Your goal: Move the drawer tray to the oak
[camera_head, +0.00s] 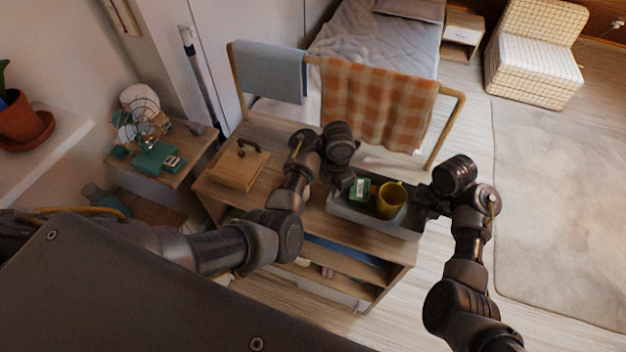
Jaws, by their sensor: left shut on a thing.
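The grey drawer tray (372,218) lies on the right part of the wooden cabinet top (275,130). It holds a yellow mug (391,199) and a small dark green box (359,191). My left gripper (341,184) is at the tray's left end, shut on its rim there; my own wrist hides part of the hold. My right gripper (428,203) is at the tray's right end. Its fingers are too dark and small to tell whether they are open or shut. I cannot tell which wooden surface is the oak.
A wooden box with a dark handle (238,165) sits on the cabinet's left part. A rail behind carries an orange checked towel (372,105) and a grey-blue towel (268,72). A side table (190,150) with a fan and teal items stands left. Open floor and a rug (560,200) lie right.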

